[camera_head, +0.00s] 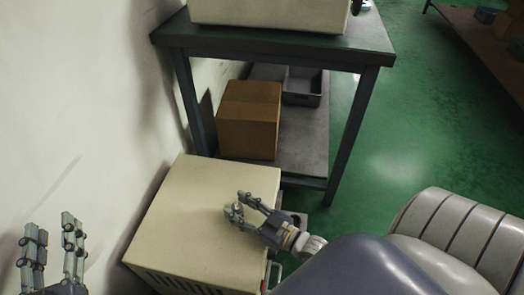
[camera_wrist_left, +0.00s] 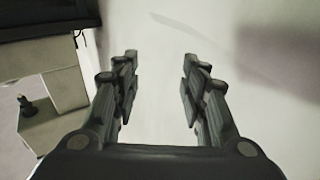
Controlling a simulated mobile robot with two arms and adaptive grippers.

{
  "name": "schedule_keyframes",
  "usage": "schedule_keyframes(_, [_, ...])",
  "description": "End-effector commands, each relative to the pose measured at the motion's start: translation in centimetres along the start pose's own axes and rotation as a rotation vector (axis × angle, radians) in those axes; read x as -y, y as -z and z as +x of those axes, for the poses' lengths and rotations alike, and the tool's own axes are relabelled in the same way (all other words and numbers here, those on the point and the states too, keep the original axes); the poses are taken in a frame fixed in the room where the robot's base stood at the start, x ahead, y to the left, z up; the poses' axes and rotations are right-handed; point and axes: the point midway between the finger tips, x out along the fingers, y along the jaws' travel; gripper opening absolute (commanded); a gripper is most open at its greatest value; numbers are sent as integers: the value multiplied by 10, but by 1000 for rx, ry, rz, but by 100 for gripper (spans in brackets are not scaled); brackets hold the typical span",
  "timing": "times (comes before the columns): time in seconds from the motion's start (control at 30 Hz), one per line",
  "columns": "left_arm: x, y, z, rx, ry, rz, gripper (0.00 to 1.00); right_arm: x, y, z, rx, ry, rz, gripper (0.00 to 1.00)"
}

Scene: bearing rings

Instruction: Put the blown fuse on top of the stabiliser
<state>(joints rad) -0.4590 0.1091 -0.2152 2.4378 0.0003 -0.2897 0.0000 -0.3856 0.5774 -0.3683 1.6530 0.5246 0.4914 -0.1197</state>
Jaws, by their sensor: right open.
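A cream metal box with vent slots, which looks like the stabiliser (camera_head: 185,215), stands on the floor against the wall. My right gripper (camera_head: 238,211) is over the right part of its top, with its fingers apart. A small pale thing (camera_head: 236,208) shows at its fingertips. It may be the blown fuse, but it is too small to be sure, and I cannot tell whether it touches the top. My left gripper (camera_head: 50,240) is at the lower left by the wall, open and empty; its spread fingers also show in the left wrist view (camera_wrist_left: 160,85).
A dark-framed table (camera_head: 290,45) stands behind, carrying a cream case (camera_head: 270,12). Its lower shelf (camera_head: 305,135) holds a cardboard box (camera_head: 249,120) and a grey bin (camera_head: 302,88). The wall (camera_head: 70,120) is close on the left. Green floor (camera_head: 420,130) is clear on the right.

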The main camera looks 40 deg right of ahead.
Motion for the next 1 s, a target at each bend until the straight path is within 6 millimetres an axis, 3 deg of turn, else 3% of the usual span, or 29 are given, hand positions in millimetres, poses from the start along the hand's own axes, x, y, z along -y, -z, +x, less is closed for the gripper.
schedule_keyframes(0.4, [10, -67, -22, 367, 23, 6, 40, 0, 1, -76, 6, 1, 0, 44])
schedule_keyframes(0.6, [13, -88, -35, 481, 30, 7, 40, 0, 0, -101, 4, 0, -2, 44])
schedule_keyframes(0.83, [14, -95, -40, 521, 32, 6, 40, 0, 0, -109, 2, 1, 0, 44])
schedule_keyframes(1.0, [14, -95, -40, 521, 32, 7, 40, 20, 6, -90, 23, 15, 18, 44])
